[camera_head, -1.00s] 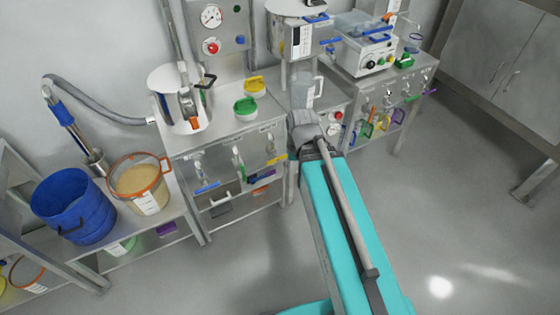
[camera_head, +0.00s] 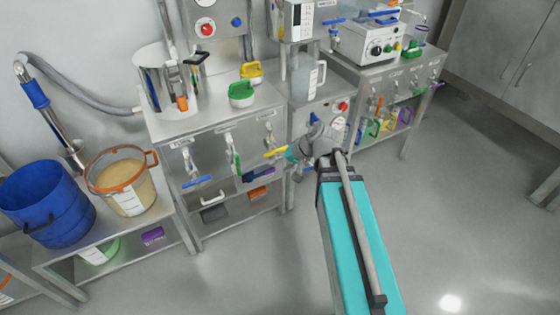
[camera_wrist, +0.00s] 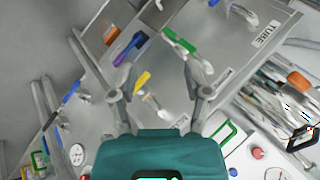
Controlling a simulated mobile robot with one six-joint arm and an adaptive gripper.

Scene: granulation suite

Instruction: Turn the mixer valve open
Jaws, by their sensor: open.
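Three lever valves sit on the front of the left steel cabinet (camera_head: 222,136). Their handles are blue (camera_head: 197,181), green (camera_head: 236,162) and yellow (camera_head: 276,151). The labels above them are too small to read in the head view, so I cannot tell which is the mixer valve. My gripper (camera_head: 290,155) is beside the yellow handle. In the wrist view my gripper (camera_wrist: 156,72) is open, with the yellow handle (camera_wrist: 142,83) showing between its spread fingers, apart from both. The green handle (camera_wrist: 180,42) is just beyond. A label reading TUBE (camera_wrist: 265,35) is near the far valve.
Green (camera_head: 241,94) and yellow (camera_head: 252,71) lidded containers and a steel pot (camera_head: 155,75) stand on the cabinet. A blue bucket (camera_head: 47,205) and an orange-rimmed tub (camera_head: 122,180) are at left. More valves line the right bench. The floor at right is clear.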

